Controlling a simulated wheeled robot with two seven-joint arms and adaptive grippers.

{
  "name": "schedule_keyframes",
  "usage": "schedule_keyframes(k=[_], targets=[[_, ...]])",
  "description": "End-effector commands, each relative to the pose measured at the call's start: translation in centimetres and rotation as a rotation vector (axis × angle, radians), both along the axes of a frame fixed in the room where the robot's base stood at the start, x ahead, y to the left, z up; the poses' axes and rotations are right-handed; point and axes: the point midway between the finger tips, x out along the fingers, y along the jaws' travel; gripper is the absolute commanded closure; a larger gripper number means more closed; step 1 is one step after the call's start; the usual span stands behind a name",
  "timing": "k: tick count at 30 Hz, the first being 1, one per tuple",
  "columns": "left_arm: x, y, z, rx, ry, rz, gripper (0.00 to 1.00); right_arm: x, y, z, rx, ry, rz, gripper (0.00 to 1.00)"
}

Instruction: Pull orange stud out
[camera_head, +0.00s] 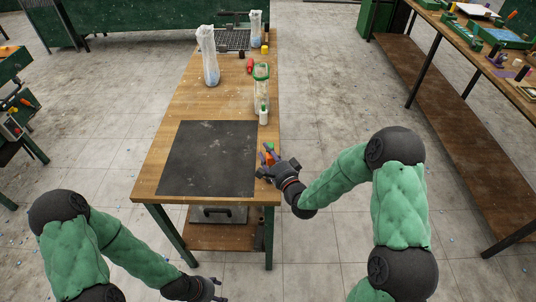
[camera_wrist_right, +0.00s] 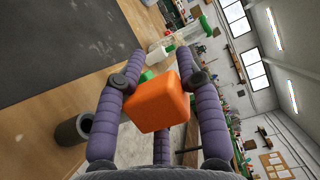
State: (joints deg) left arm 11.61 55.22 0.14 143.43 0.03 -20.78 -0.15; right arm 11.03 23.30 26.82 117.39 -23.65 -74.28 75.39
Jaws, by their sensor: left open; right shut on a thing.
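The orange stud (camera_wrist_right: 158,101) shows large in the right wrist view as a rounded block between the purple fingers of my right gripper (camera_wrist_right: 162,80). In the head view the orange stud (camera_head: 269,147) is a small spot at the fingertips. My right gripper (camera_head: 267,160), shut on it, is at the right edge of the table, beside the dark mat (camera_head: 207,158). A small green part (camera_wrist_right: 148,75) shows just behind the stud; I cannot tell whether they touch. My left gripper (camera_head: 213,291) is open and empty, low in front of the table, partly cut off.
The wooden table (camera_head: 178,100) carries clear bags (camera_head: 209,58), a green-lidded jar (camera_head: 261,80), a white bottle (camera_head: 263,115) and a red piece (camera_head: 250,66) farther back. A dark tube (camera_wrist_right: 75,129) is at the table's edge. The mat is bare.

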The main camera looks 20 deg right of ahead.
Motion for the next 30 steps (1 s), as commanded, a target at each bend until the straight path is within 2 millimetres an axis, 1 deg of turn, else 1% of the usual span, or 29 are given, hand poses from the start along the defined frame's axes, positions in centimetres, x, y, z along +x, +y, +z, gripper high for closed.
schedule_keyframes(k=[6, 17, 26, 30], targets=[[0.0, 0.0, 0.5, 0.0, 0.0, 0.0, 0.43, 0.0, 0.0, 0.9, 0.0, -0.001, 0.0, 0.96], [0.0, 0.0, 0.5, 0.0, 0.0, 0.0, 0.43, 0.0, 0.0, 0.9, 0.0, 0.0, 0.0, 0.96], [0.0, 0.0, 0.8, 0.0, 0.0, 0.0, 0.43, 0.0, 0.0, 1.9, 0.0, -0.001, 0.0, 0.96], [0.0, 0.0, 0.8, 0.0, 0.0, 0.0, 0.43, 0.0, 0.0, 1.9, 0.0, 0.0, 0.0, 0.96]])
